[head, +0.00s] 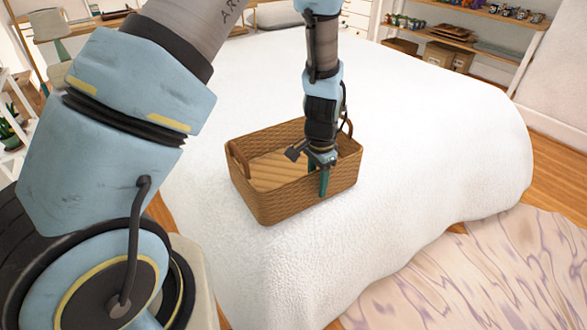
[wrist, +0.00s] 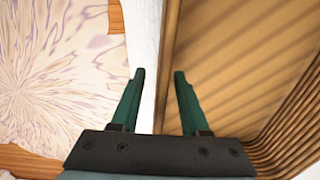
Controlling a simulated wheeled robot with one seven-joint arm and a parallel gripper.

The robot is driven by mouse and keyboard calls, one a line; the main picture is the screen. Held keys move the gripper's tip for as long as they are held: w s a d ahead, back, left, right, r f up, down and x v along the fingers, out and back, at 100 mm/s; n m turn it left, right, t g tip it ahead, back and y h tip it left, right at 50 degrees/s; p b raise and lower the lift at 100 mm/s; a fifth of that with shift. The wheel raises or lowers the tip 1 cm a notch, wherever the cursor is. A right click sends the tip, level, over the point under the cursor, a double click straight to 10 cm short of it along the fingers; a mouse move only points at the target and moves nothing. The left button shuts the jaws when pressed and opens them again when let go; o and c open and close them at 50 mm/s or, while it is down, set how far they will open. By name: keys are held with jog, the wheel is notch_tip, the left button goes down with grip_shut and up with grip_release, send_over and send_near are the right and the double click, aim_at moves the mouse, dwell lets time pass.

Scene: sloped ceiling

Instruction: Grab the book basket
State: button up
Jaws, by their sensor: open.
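The book basket (head: 285,207) is a brown woven rectangular basket with a handle opening in its left end. It stands upright and looks empty on the near part of the white bed. My gripper (head: 318,182) points down at the basket's near right wall, with its teal fingers apart. In the wrist view my gripper (wrist: 159,76) has its left finger outside the basket (wrist: 235,50) and its right finger over the inside. The basket's wall edge runs between the fingers. I cannot tell whether either finger touches it.
The white bed (head: 420,130) has free room around the basket. A patterned rug (head: 500,270) lies on the wooden floor at the lower right. A shelf (head: 480,50) with small pots and boxes stands at the back right.

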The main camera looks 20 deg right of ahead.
jog(key=shift+f, duration=0.3)
jog(key=shift+c, duration=0.2)
grip_shut()
dwell(1.1)
